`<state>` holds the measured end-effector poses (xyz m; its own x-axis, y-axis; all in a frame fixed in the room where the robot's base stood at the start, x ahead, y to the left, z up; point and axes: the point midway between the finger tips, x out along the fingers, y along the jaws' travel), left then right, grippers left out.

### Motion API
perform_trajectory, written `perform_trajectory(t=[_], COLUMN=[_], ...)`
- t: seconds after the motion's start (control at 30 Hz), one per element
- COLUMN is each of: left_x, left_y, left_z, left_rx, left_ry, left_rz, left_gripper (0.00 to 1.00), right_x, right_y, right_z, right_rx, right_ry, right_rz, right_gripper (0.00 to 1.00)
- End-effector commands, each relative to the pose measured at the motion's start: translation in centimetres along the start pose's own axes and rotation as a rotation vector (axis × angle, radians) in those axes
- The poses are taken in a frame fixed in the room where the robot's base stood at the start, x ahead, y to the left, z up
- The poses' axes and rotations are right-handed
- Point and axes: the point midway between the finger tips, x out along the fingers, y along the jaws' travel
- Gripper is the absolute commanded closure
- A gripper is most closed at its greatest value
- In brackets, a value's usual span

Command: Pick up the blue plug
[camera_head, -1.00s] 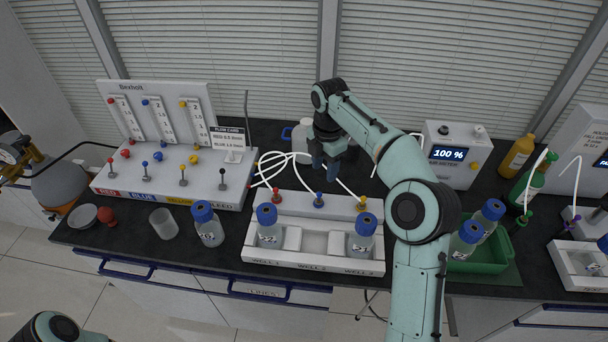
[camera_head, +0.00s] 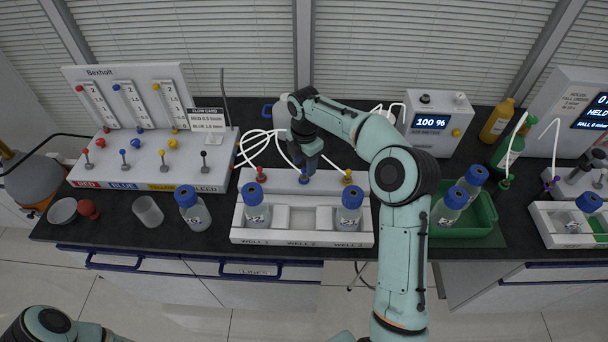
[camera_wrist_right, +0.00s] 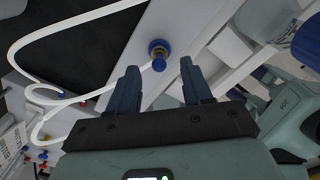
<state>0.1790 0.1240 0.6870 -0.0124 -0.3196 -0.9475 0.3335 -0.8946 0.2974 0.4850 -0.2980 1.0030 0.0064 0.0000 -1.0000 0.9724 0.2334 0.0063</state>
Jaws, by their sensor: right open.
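The blue plug (camera_head: 304,178) is in the middle of the white well rack (camera_head: 303,239), between a red plug (camera_head: 261,174) and a yellow plug (camera_head: 347,177). My right gripper (camera_head: 308,163) is just above and behind it, hiding part of it. In the right wrist view the blue plug (camera_wrist_right: 158,47), a round blue cap with a brassy stem, lies beyond the tips of my open right gripper (camera_wrist_right: 158,72), roughly centred between them. The fingers look empty. Only part of my left arm shows at the bottom left; its gripper is out of frame.
White tubes (camera_head: 262,140) loop behind the rack. Blue-capped bottles stand in the rack's left (camera_head: 257,209) and right (camera_head: 349,210) wells. A flow panel (camera_head: 140,165) stands at left, a meter (camera_head: 436,122) and green tray (camera_head: 466,222) at right.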

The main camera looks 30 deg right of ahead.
Motion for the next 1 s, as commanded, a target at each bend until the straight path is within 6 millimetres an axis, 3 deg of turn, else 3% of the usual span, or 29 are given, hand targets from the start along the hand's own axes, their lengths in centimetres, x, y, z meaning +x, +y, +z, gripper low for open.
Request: perform_trajectory(t=[0.1, 0.2, 0.4, 0.43, 0.57, 0.6, 1.0], left_x=[0.4, 0.5, 0.5, 0.5, 0.4, 0.4, 0.3], left_y=[-0.3, -0.4, -0.3, -0.3, -0.3, -0.3, -0.3], left_z=[0.4, 0.6, 0.5, 0.5, 0.5, 0.5, 0.4], left_rx=[-0.002, -0.002, -0.002, -0.002, -0.002, -0.002, -0.002], left_ry=[-0.005, -0.007, -0.006, -0.006, -0.006, -0.006, -0.005], left_rz=[-0.002, -0.002, -0.002, -0.002, -0.002, -0.002, -0.002], left_gripper=[0.57, 0.57, 0.57, 0.57, 0.57, 0.57, 0.57], right_x=[2.3, 3.3, 3.3, 3.3, 3.3, 3.3, 2.8], right_y=[-0.1, 0.0, 0.1, 0.1, 0.1, 0.1, 0.1], right_z=[-0.1, -0.1, -0.1, -0.1, -0.1, -0.1, 0.0], right_rx=[0.0, 0.001, 0.001, 0.001, 0.001, 0.001, 0.001], right_ry=[0.004, 0.003, 0.002, 0.002, 0.002, 0.002, 0.001], right_rz=[-0.005, -0.003, 0.0, 0.0, 0.0, 0.0, 0.002], right_gripper=[0.51, 0.51, 0.51, 0.54, 0.96, 1.0, 1.0])
